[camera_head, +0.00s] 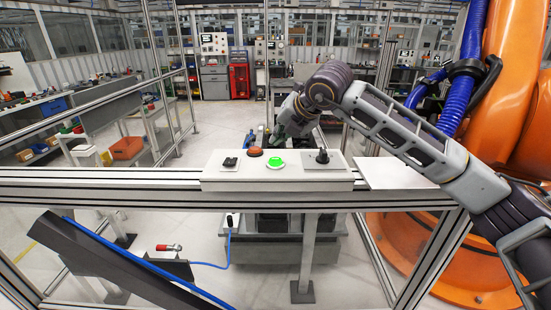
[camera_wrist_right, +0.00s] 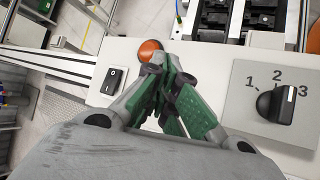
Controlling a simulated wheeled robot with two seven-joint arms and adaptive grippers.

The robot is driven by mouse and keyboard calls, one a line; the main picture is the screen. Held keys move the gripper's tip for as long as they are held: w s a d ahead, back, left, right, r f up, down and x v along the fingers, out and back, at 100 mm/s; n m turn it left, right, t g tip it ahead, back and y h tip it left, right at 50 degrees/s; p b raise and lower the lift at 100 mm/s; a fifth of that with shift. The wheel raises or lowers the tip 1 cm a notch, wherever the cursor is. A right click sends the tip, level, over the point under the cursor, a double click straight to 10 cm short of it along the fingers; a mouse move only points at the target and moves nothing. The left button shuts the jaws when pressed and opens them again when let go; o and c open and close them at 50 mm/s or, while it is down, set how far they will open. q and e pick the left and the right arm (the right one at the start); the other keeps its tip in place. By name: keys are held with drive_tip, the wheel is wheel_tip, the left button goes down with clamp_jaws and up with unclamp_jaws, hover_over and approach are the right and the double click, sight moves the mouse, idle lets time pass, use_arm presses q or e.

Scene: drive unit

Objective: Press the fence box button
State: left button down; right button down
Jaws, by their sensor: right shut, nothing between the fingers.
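The fence box (camera_head: 225,184) is a pale box on the fence rail in the head view. Its top carries a bright green button (camera_head: 276,162), an orange-red button (camera_head: 254,152), a black rocker switch (camera_head: 230,162) and a black rotary knob (camera_head: 322,156). My right gripper (camera_head: 277,138) is just behind the green button in the head view; contact cannot be told. In the right wrist view its green-padded fingers (camera_wrist_right: 172,95) are together and empty over the panel, between the orange button (camera_wrist_right: 150,49) and the knob (camera_wrist_right: 275,103). They hide the green button there. My left gripper is out of view.
The metal fence rail (camera_head: 100,186) runs across the front. A white plate (camera_head: 392,174) lies right of the box. A large orange robot arm (camera_head: 520,80) stands at the right. A dark angled bar (camera_head: 120,262) with a blue hose is at lower left.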

sight(279, 158)
drive_tip(key=shift+r+p, duration=0.35)
drive_tip(key=shift+r, duration=1.35)
